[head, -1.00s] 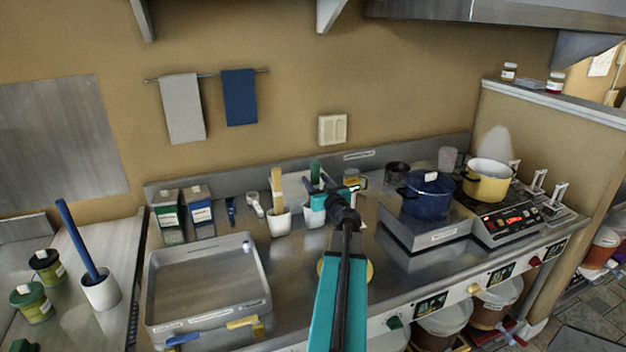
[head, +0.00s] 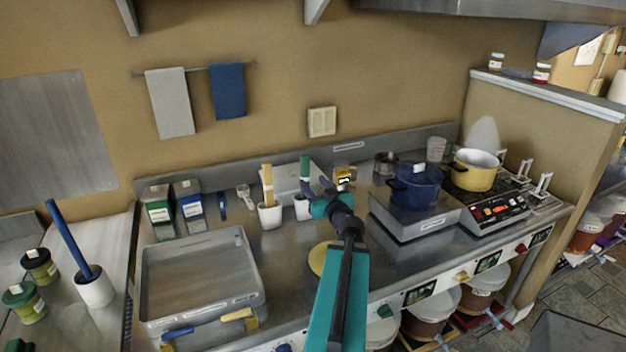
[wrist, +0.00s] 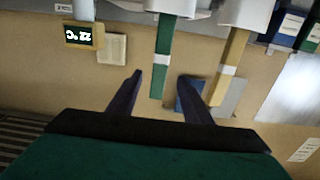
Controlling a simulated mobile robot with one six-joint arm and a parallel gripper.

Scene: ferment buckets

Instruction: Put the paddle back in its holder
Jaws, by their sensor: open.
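A green paddle (head: 304,167) stands upright in a white holder (head: 302,207) at the back of the steel counter. A yellow paddle (head: 267,184) stands in another white holder (head: 270,215) to its left. A blue paddle (head: 69,238) leans in a white holder (head: 95,288) on the left counter. My gripper (head: 317,187) is open and empty, just right of the green paddle. In the wrist view, which is upside down, the green paddle (wrist: 162,62) shows between the spread fingers (wrist: 160,78); I cannot tell whether it lies between them in depth. The yellow paddle (wrist: 231,68) is right of them.
A small yellow display (head: 344,177) stands close behind my gripper. A blue pot (head: 416,188) and a yellow pot (head: 474,170) stand on the right. A steel tray (head: 200,320) fills the left front. A yellow disc (head: 318,260) lies beside my arm.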

